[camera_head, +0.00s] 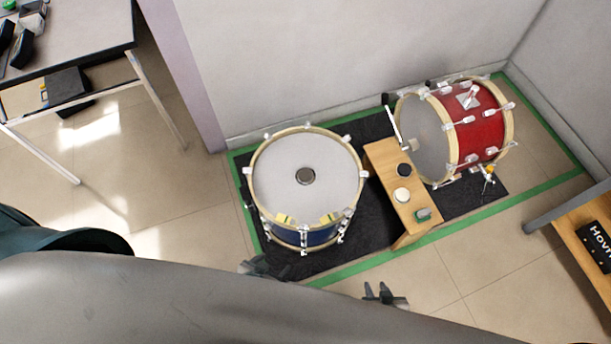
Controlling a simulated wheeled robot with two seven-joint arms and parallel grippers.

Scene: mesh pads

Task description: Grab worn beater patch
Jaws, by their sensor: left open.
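A dark grey round patch (306,176) lies at the middle of the white head of the blue drum (275,160). A black round piece (404,170) and a cream round piece (402,195) lie on a narrow wooden bench (385,158). I cannot read wear on any of them at this size. My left gripper (265,266) is open and empty at the near edge of the mat, below the blue drum. My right gripper (385,292) is further right, near the green border; its jaws are too small to judge. Neither touches a patch.
A red bass drum (482,125) lies on its side behind the bench. A small grey-green item (423,214) sits at the bench's near end. Yellow pieces (284,218) show at the blue drum's near rim. A table (90,45) stands at left, a wooden surface (578,228) at right.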

